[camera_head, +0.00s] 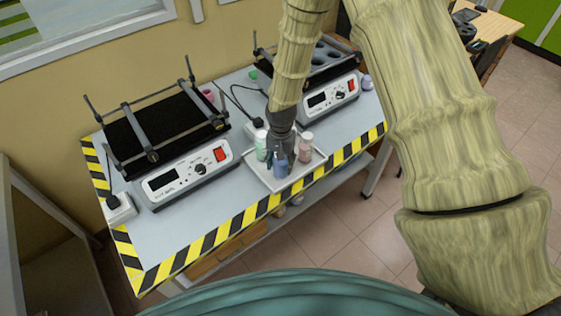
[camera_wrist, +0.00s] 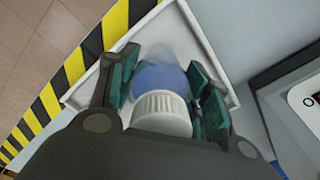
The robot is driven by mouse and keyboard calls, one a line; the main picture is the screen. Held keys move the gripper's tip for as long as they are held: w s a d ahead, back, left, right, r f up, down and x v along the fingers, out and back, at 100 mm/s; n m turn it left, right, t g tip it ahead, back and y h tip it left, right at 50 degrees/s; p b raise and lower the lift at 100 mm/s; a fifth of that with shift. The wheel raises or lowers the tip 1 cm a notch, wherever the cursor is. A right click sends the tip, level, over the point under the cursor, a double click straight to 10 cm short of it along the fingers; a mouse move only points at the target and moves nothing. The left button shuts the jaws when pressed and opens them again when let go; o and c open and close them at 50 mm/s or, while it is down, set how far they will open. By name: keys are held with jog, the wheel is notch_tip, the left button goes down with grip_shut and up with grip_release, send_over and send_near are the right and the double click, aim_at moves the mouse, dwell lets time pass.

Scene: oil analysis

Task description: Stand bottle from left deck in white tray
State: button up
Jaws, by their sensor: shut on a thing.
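The white tray (camera_head: 259,177) lies near the front edge of the table, between the two machines. A green bottle (camera_head: 261,146) and a pink bottle (camera_head: 305,148) stand in it. My gripper (camera_head: 279,155) is over the tray, between these two bottles. It is shut on a blue bottle (camera_head: 281,167) with a white ribbed cap, upright or nearly so. In the wrist view the blue bottle (camera_wrist: 160,78) sits between the teal fingers, over the tray (camera_wrist: 82,92). I cannot tell whether its base touches the tray floor.
The left shaker (camera_head: 188,170) has an empty black deck (camera_head: 160,125). The right shaker (camera_head: 330,95) stands behind the tray. A pink item (camera_head: 208,95) and a green item (camera_head: 253,75) are near the wall. Striped tape (camera_head: 235,225) marks the table edge.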

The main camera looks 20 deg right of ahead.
jog(key=shift+f, duration=0.2)
jog(key=o, duration=1.3)
jog(key=shift+r, duration=0.1)
notch_tip(320, 180, up, 12)
jog(key=shift+f, duration=0.1)
jog(key=shift+s, duration=0.1)
